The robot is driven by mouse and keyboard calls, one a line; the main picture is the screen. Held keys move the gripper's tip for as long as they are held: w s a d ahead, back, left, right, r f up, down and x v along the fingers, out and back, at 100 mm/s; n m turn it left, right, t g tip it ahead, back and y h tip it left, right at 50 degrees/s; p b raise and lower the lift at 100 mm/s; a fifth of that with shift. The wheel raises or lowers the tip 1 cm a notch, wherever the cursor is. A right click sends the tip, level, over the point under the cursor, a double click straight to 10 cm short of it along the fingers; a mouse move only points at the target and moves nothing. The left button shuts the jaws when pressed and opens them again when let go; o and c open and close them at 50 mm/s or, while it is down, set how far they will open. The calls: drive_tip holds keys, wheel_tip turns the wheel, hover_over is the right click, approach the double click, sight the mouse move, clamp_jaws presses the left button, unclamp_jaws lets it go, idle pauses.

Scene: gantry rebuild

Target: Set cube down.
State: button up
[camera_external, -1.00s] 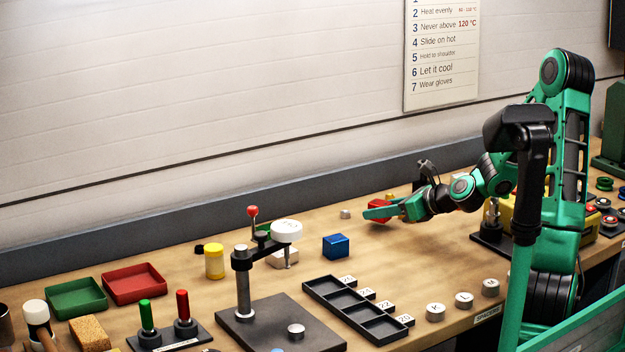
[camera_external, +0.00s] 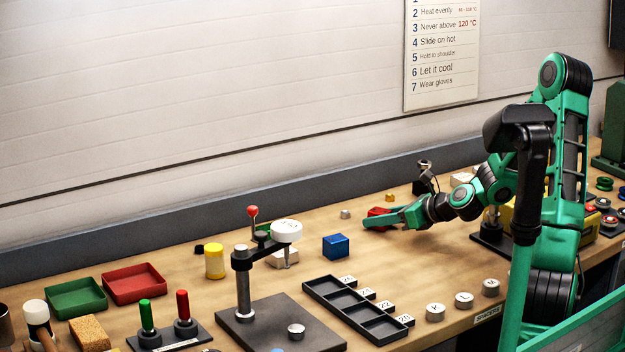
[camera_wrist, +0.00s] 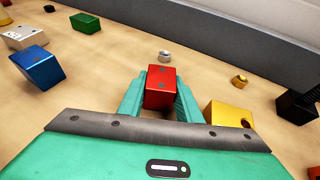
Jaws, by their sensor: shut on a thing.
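A red cube (camera_wrist: 160,88) sits between the two green fingers of my gripper (camera_wrist: 160,100) in the wrist view. The fingers are shut on its sides. In the external view the red cube (camera_external: 377,212) shows partly behind the green fingers of my gripper (camera_external: 380,220), low over the bench. I cannot tell whether its underside touches the wood. A blue cube (camera_external: 336,246) stands on the bench to the left of my gripper, and it also shows at the left in the wrist view (camera_wrist: 37,69).
A yellow block (camera_wrist: 228,114) lies close right of my gripper in the wrist view. A small metal piece (camera_wrist: 165,57) and a brass piece (camera_wrist: 239,81) lie beyond. A black tray (camera_external: 358,309) and a clamp stand (camera_external: 242,285) are nearer the front.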

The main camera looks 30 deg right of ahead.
sight(386, 212)
drive_tip(key=o, duration=1.2)
drive_tip(key=shift+r, duration=0.1)
drive_tip(key=shift+r, duration=0.25)
drive_tip(key=shift+r+v, duration=0.15)
drive_tip(key=shift+v, duration=1.8)
drive_tip(key=shift+r+v, duration=0.1)
drive_tip(key=shift+v, duration=1.8)
drive_tip(key=shift+w, duration=0.1)
